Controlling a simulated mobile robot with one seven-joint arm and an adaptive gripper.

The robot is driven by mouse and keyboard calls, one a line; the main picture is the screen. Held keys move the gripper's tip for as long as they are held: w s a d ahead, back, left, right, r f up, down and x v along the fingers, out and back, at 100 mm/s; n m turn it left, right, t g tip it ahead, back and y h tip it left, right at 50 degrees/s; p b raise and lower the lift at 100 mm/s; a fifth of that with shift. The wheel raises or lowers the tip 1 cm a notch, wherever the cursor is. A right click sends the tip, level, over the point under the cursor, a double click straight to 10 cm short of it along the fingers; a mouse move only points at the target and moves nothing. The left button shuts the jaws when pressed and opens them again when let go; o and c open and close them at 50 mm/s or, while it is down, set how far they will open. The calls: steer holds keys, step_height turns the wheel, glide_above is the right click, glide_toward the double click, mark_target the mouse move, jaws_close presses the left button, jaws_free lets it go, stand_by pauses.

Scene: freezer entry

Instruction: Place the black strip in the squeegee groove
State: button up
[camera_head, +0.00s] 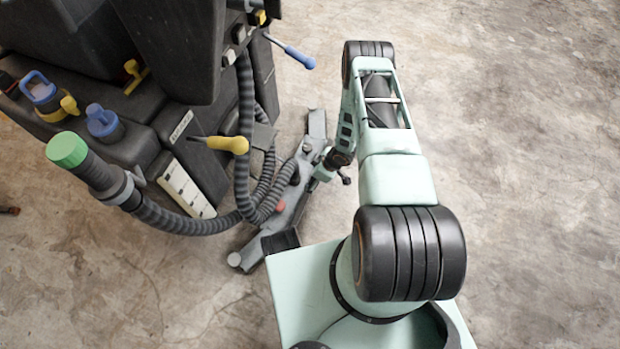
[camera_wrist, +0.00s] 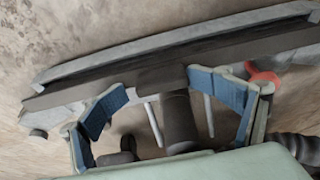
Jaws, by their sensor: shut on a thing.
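The squeegee (camera_head: 283,222) is a long grey bar low on the floor beside the cleaning machine. In the wrist view its pale grey curved edge (camera_wrist: 170,42) runs across the top, with a dark line below. The black strip (camera_wrist: 235,52) is a long, dark, straight bar close along that edge. I cannot tell whether it sits in the groove. My gripper (camera_wrist: 158,82) has its blue-padded fingers on either side of the strip's darker middle block and is shut on it. In the head view my gripper (camera_head: 320,173) is small, at the squeegee's right side; the strip cannot be made out there.
The black cleaning machine (camera_head: 170,105) stands at left with ribbed hoses (camera_head: 245,120) hanging near the squeegee. A yellow-handled lever (camera_head: 230,144) and a blue-handled lever (camera_head: 300,58) stick out. A red knob (camera_wrist: 265,78) sits close to my right finger. Concrete floor at right is clear.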

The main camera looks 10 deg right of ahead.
steer(key=shift+s+a+f, duration=0.1)
steer(key=shift+s+a, duration=0.35)
steer(key=shift+a, duration=0.1)
steer(key=shift+c, duration=0.8)
steer(key=shift+w, duration=0.15)
steer(key=shift+r+p, duration=0.3)
steer(key=shift+r, duration=0.05)
steer(key=p+v, duration=0.4)
steer(key=v, duration=0.7)
steer(key=shift+d+r, duration=0.25)
steer(key=shift+d, duration=0.15)
steer(key=shift+w, duration=0.1)
